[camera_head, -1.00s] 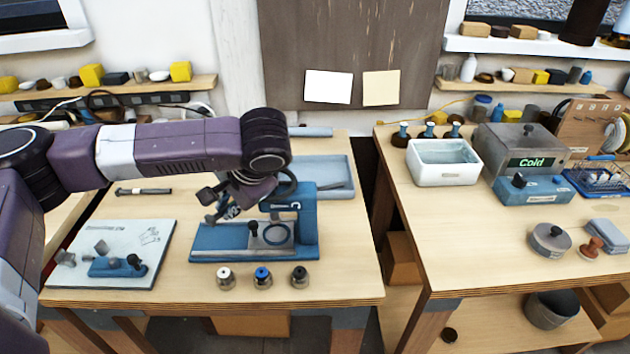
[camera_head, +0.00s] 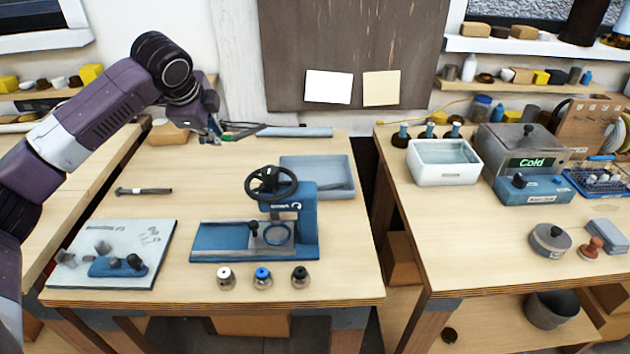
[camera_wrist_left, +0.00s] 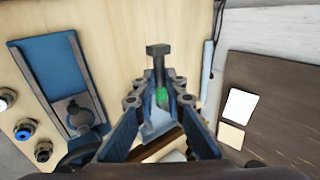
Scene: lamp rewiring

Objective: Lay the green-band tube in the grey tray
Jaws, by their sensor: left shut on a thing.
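My left gripper (camera_head: 222,134) is raised over the back left of the middle table. In the left wrist view its fingers (camera_wrist_left: 159,90) are shut on a slim tube with a green band (camera_wrist_left: 161,97). A dark T-shaped end sticks out past the fingertips. The rest of the tube is partly hidden by the fingers. My right gripper is out of view.
The blue press (camera_head: 305,222) with a black handwheel (camera_head: 270,183) stands in front of the tray and hides part of it. A light blue rod (camera_head: 300,132) lies behind the tray. A dark tool (camera_head: 143,191) and a pale board (camera_head: 150,237) lie at left.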

